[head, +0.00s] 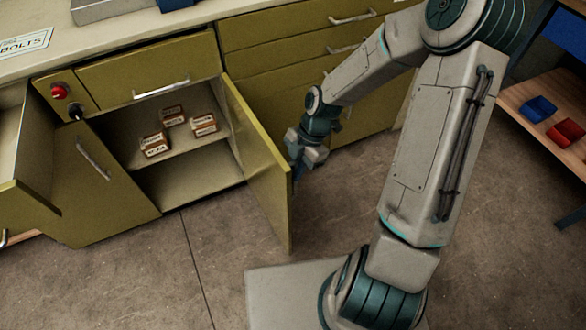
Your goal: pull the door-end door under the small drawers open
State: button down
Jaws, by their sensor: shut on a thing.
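An olive-green cabinet door (262,170) under a drawer (150,72) stands wide open, swung out on its right-hand side. Its inner face shows in the head view, and its outer face and handle are hidden. My gripper (298,172) is at the outer side of the door, close to its free edge. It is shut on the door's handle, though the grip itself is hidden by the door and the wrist. The opened compartment shows a shelf (190,148) with several small labelled boxes (155,144) on it.
A shut door (92,165) with a bar handle is left of the opening. A red button (59,91) is above. Drawers (290,40) are behind my arm. A wooden shelf (520,95) with bins is at right. Floor in front is clear.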

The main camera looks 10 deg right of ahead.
jog(key=shift+s, duration=0.1)
jog(key=c, duration=1.5)
grip_release()
jog(key=p+v, duration=0.4)
jog(key=v, duration=0.9)
jog(key=shift+d+r, duration=0.15)
jog(key=shift+r, duration=0.2)
jog(key=s+d+r+m+t+h+p, duration=0.1)
jog(key=s+r+m+p, duration=0.3)
jog(key=r+m, duration=0.4)
jog(key=s+d+r+m+t+h+p, duration=0.1)
jog(key=s+r+m+t+p, duration=0.1)
jog(key=s+r+m+p, duration=0.3)
jog(key=s+r+m+t+h+p, duration=0.1)
jog(key=s+r+m+p, duration=0.3)
jog(key=r+m, duration=0.7)
jog(key=shift+s+d+r+m+t+h+p, duration=0.2)
jog(key=shift+s+r+t, duration=0.15)
jog(key=shift+r, duration=0.4)
jog(key=shift+s+d+r+m+t+h+p, duration=0.15)
jog(key=shift+s+d+r+t+h, duration=0.15)
jog(key=shift+r, duration=0.5)
